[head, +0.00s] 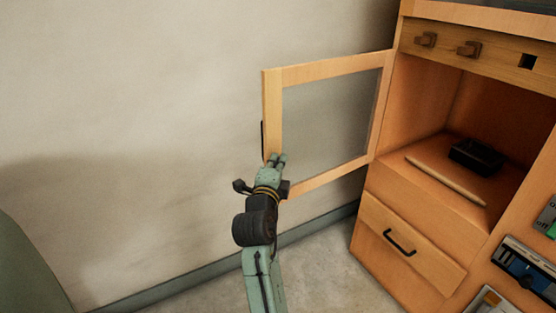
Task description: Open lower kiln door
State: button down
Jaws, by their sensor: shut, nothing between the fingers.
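The kiln door (273,113) is a light wooden frame with a clear pane, in the head view. It stands swung wide open to the left of the orange wooden cabinet (376,239), hinged at the cabinet's left edge. Its dark handle (263,141) shows on the far left side of the frame. My gripper (278,159) is shut and empty, in front of the door's lower left corner. I cannot tell whether it touches the frame. The open compartment (424,124) behind the door is fully exposed.
A black tray (476,156) and a pale rod (445,181) lie inside the compartment. Below is a closed drawer (411,247) with a black handle. A plain wall (130,110) is behind the door. Floor (320,265) shows left of the cabinet.

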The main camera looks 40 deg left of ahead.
dwell(0.3)
jog(key=shift+w+a+f+b, duration=0.1)
jog(key=shift+a+b, duration=0.25)
jog(key=w+a+m+t+h+b, duration=0.1)
jog(key=w+a+h+b, duration=0.1)
jog(key=w+a+b, duration=0.2)
jog(key=a+b, duration=0.3)
jog(key=a, duration=0.5)
jog(key=shift+w+m, duration=0.2)
jog(key=shift+m, duration=0.1)
